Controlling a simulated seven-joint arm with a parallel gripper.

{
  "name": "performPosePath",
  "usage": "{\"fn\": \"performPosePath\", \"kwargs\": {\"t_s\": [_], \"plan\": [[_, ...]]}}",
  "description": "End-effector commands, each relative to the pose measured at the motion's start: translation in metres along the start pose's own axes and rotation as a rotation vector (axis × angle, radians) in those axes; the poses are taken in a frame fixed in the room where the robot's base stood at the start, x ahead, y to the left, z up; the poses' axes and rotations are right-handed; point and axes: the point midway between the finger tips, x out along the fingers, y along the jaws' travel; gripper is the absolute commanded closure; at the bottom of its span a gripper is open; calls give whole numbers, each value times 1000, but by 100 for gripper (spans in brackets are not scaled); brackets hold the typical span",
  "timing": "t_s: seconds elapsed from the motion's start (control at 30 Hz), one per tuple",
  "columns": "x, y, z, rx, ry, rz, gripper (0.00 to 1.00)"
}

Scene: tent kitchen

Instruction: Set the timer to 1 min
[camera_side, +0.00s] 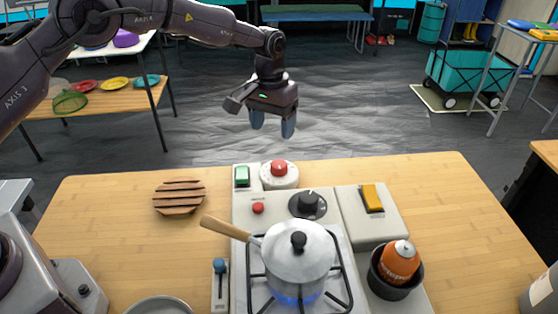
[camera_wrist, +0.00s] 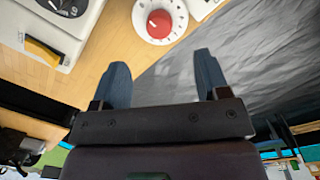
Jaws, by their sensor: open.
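The timer looks to be the round white dial with a red centre (camera_side: 278,170) at the back edge of the stove unit. In the wrist view the dial (camera_wrist: 160,24) shows small marks around its white rim; its setting is too small to read. My gripper (camera_side: 272,130) is open and empty, fingers pointing down, above and apart from the dial. In the wrist view the gap between my fingertips (camera_wrist: 160,62) lies just below the dial in the picture.
A lidded pot (camera_side: 297,252) stands over a blue flame, its wooden handle (camera_side: 231,231) pointing left. Nearby are a black knob (camera_side: 308,204), a green switch (camera_side: 241,176), a yellow switch (camera_side: 372,198) and an orange canister (camera_side: 399,264).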

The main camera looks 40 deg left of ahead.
Motion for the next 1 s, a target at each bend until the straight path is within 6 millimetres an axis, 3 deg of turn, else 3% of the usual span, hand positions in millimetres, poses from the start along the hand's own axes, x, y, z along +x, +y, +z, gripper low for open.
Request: {"fn": "performPosePath", "kwargs": {"t_s": [0.1,0.23,0.7,1.0], "plan": [[-20,3,-13,-34,43,11,32],[-11,2,-11,-61,29,7,32],[79,3,-13,-59,29,7,32],[108,3,-15,-59,31,8,32]]}}
